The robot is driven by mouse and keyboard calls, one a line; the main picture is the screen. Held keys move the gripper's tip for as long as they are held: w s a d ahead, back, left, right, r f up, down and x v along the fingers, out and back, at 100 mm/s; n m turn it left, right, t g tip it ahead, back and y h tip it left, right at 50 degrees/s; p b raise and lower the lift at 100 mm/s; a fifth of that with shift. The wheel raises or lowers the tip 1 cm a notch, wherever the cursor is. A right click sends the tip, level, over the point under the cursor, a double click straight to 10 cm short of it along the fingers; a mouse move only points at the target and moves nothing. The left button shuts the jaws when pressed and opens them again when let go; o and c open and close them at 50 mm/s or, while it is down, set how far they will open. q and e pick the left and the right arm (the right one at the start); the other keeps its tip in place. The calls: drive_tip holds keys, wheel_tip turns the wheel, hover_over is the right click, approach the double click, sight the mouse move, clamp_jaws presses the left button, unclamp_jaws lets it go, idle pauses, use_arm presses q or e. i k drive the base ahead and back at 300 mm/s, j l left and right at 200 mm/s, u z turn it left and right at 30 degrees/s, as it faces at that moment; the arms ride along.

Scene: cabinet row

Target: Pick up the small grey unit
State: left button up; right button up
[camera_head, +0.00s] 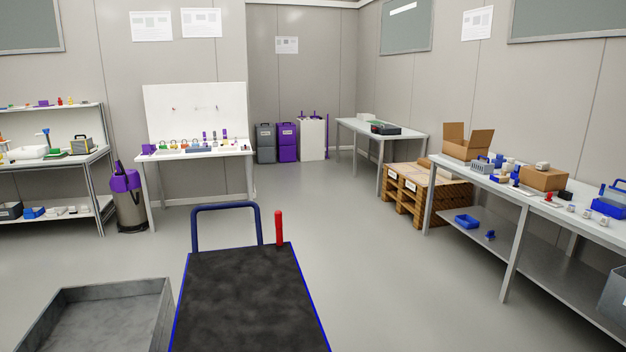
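No gripper of mine shows in the head view. I cannot tell for sure which object is the small grey unit. One candidate is a small grey box with a dark handle (82,145) on the left workbench, upright near its right end. Another is a grey slotted holder (481,167) on the right table, beside blue items. A larger grey container (265,143) stands on the floor at the back, next to a purple container (287,142). All of these are far off and small in the picture.
A black-topped cart (248,300) with a blue handle and red post stands directly ahead. A grey open tray (100,315) lies at front left. The right table (425,160) holds boxes and small parts. A wooden pallet stack (410,195) stands behind it. Grey floor is open right of the cart.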

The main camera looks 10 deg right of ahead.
sight(484, 167)
drive_tip(key=z, duration=1.35)
